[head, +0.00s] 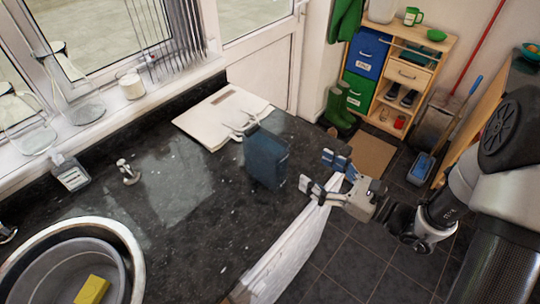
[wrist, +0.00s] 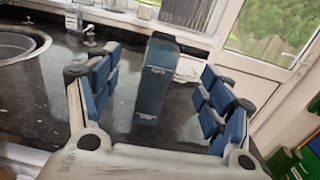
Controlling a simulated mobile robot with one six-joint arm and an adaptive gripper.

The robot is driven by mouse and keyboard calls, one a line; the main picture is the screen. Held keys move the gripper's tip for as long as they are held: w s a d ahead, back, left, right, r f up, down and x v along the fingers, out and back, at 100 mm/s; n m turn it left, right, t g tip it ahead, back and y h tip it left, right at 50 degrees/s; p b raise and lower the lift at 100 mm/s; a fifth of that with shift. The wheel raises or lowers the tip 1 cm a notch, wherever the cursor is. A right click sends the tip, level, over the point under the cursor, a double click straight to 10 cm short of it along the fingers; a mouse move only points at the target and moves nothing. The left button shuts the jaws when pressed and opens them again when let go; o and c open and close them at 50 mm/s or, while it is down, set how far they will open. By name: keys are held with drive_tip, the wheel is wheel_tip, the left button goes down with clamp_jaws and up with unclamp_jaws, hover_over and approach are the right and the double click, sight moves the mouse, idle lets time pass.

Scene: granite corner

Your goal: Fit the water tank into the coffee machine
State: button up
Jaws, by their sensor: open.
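A dark blue translucent upright box (head: 266,158), which looks like the water tank, stands on the black granite counter near its right edge. In the wrist view the tank (wrist: 154,82) stands upright ahead, between the two blue-padded fingers, with small pale markings on its face. My gripper (head: 323,175) is open and empty, just right of the tank at the counter's edge, and apart from it. The gripper also shows in the wrist view (wrist: 163,88). I cannot make out a coffee machine in either view.
A round sink (head: 128,245) with a grey basin and yellow sponge is at lower left. A soap bottle (head: 70,172) and tap stand by the window.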

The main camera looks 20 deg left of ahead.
sight(255, 131)
drive_tip(key=shift+m+t, duration=0.3)
drive_tip(key=b+x, duration=0.1)
drive_tip(key=x, duration=0.4)
drive_tip(key=b+x, duration=0.1)
drive_tip(key=x, duration=0.5)
drive_tip(key=b+x, duration=0.1)
drive_tip(key=x, duration=0.5)
drive_tip(key=shift+w+f+b, duration=0.3)
drive_tip(key=shift+f+b, duration=0.05)
drive_tip(key=shift+f, duration=0.05)
drive_tip(key=shift+c, duration=0.3)
clamp_jaws()
drive_tip(key=shift+r, duration=0.15)
